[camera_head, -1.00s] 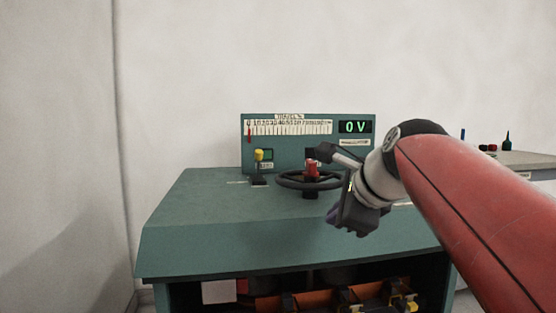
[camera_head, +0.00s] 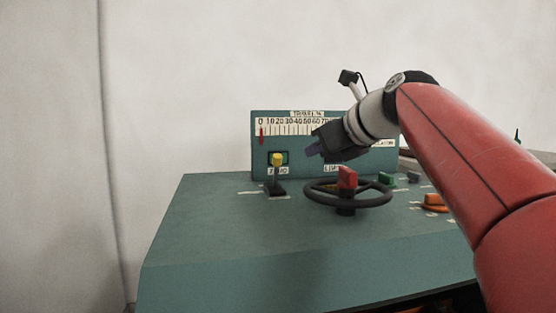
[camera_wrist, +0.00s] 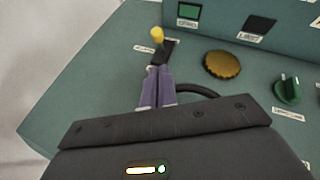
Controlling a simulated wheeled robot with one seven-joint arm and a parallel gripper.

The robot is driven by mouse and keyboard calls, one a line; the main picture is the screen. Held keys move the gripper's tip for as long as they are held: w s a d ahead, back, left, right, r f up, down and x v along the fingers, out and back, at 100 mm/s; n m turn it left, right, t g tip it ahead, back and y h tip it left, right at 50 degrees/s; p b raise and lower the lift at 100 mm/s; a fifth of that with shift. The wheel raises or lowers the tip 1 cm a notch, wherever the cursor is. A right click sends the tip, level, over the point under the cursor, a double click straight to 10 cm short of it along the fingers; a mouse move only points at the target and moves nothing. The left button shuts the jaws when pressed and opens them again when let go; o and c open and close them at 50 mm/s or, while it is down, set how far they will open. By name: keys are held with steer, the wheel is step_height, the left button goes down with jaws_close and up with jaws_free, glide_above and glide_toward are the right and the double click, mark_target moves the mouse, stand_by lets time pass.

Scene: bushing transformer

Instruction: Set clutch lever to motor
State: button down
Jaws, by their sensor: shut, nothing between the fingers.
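A lever with a yellow knob (camera_head: 277,160) and a dark base stands on the left of the green console top; I take it for the clutch lever. In the wrist view its yellow knob (camera_wrist: 157,34) is just beyond my fingertips. My gripper (camera_head: 313,150) is to the right of the lever, in front of the gauge panel in the head view. Its purple fingers (camera_wrist: 163,72) are shut and empty in the wrist view, pointing toward the lever. They hide part of its base, and I cannot tell whether they touch it. The label beside the lever is unreadable.
A black handwheel (camera_head: 372,201) with a red handle (camera_head: 347,177) stands right of the lever. An upright gauge panel (camera_head: 262,116) is behind. A brass knob (camera_wrist: 222,65) and a green knob (camera_wrist: 288,90) are to the right. The console's left top is clear.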

stand_by(0.3)
glide_toward(276, 172)
steer(key=x, duration=0.3)
steer(key=shift+w+a+r+p, duration=0.25)
steer(key=shift+w+p, duration=0.1)
steer(key=shift+w, duration=0.15)
steer(key=shift+r, duration=0.1)
